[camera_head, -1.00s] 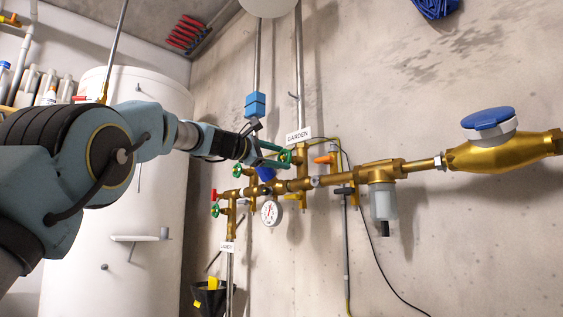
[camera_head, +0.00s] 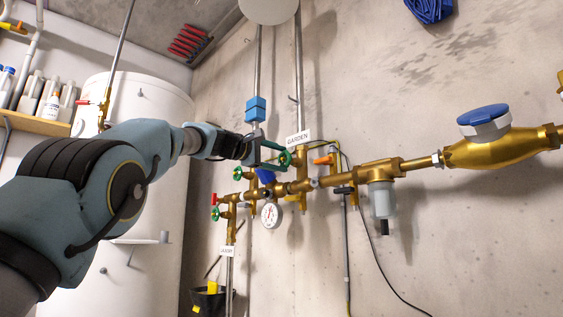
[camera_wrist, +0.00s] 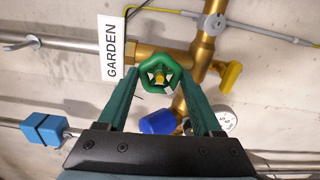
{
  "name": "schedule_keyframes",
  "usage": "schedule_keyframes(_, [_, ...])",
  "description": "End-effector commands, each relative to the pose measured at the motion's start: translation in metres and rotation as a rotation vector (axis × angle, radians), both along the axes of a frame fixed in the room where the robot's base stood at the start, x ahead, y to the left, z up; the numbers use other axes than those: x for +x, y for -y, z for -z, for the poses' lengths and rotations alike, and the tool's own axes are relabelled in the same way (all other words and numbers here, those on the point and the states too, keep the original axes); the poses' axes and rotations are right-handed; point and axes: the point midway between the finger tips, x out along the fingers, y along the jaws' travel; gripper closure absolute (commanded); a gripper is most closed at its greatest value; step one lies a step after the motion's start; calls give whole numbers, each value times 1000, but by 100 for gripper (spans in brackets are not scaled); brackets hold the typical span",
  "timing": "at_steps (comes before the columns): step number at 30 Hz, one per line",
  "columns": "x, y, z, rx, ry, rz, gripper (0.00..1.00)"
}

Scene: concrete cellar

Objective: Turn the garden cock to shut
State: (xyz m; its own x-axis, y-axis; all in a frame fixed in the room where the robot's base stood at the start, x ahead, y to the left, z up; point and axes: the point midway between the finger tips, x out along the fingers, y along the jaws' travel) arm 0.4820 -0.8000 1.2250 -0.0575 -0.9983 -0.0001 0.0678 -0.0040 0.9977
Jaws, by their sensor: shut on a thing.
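The garden cock is a green handwheel (camera_wrist: 159,74) on a brass valve, beside a white GARDEN tag (camera_wrist: 112,47) in the wrist view. My gripper (camera_wrist: 158,82) has its two green fingers on opposite sides of the wheel's rim, shut on it. In the head view my gripper (camera_head: 276,158) reaches from the left to the same wheel (camera_head: 285,158), just below the GARDEN tag (camera_head: 298,138). The fingers partly hide the wheel's edges. I cannot tell from the wheel how far the valve is turned.
Close by are a blue cap (camera_wrist: 158,121), a yellow lever (camera_wrist: 229,76), a pressure gauge (camera_head: 271,214) and an orange lever (camera_head: 323,160). Other green handwheels (camera_head: 238,173) sit to the left. A brass meter (camera_head: 490,150) is at right. A white tank (camera_head: 150,100) stands behind my arm.

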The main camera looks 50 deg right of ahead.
Motion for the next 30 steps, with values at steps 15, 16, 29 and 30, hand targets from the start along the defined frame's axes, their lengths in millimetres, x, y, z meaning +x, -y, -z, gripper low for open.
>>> schedule_keyframes(15, [0, 0, 1, -22, 385, -1, 91])
schedule_keyframes(16, [0, 0, 1, -22, 395, -1, 91])
schedule_keyframes(29, [1, 1, 3, -32, 576, -2, 91])
schedule_keyframes(30, [0, 1, 2, -37, 646, -1, 91])
